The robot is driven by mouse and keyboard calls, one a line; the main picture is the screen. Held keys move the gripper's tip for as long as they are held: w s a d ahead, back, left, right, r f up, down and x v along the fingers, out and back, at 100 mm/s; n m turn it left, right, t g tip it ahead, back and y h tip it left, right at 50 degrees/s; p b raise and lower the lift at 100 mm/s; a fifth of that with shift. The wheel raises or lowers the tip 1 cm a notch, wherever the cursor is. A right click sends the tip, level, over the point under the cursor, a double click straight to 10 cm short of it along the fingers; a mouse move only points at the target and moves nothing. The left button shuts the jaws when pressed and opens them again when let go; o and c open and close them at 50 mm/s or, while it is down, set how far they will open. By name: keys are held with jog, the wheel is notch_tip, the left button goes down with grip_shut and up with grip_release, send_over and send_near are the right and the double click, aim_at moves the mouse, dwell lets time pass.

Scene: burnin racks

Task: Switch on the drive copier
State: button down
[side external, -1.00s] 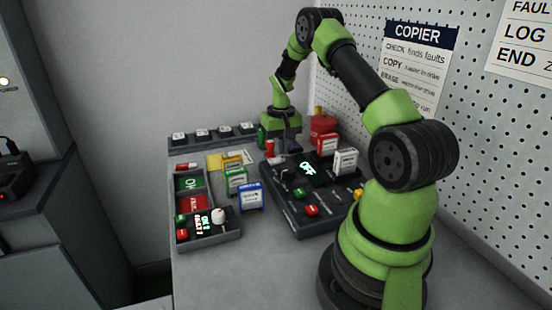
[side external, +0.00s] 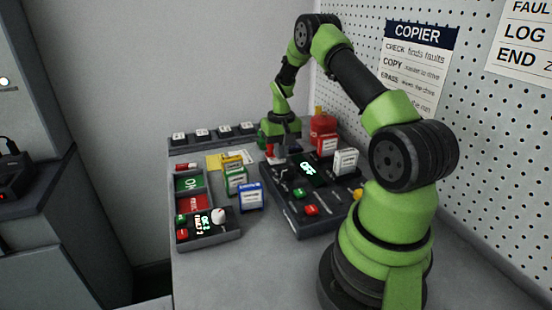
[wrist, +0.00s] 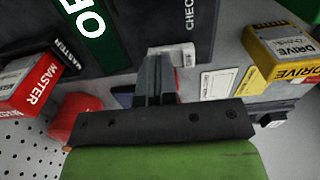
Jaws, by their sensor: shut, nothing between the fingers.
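The drive copier (side external: 332,198) is a dark box on the bench with a lit display (side external: 307,168) reading OFF. A green button (side external: 298,193) and a red button (side external: 311,210) are on its near side. My gripper (side external: 285,153) is shut and empty over the copier's far left part. In the wrist view my shut fingers (wrist: 156,72) point at the copier's edge, near a pale block (wrist: 182,53) beside the CHECK lettering. Part of the display (wrist: 84,14) shows there. Whether the fingertips touch anything I cannot tell; they hide what is beneath them.
A red MASTER box (wrist: 28,84) and a yellow DRIVE box (wrist: 277,56) flank my gripper. A white drive (side external: 346,161) stands at the copier's right. Green (side external: 236,180) and blue (side external: 250,197) drives stand left of it, beside a sorting tray (side external: 212,240). A pegboard wall rises at right.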

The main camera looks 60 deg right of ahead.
jog(key=shift+r, duration=3.45)
jog(key=a+r+n+t, duration=0.2)
jog(key=a+r+t, duration=0.2)
jog(key=a+r, duration=1.25)
jog(key=s+a+r+n+t+y, duration=0.2)
jog(key=s+a+n+t, duration=0.1)
jog(key=s+a, duration=0.9)
jog(key=shift+s+a+r, duration=0.3)
jog(key=shift+s, duration=0.6)
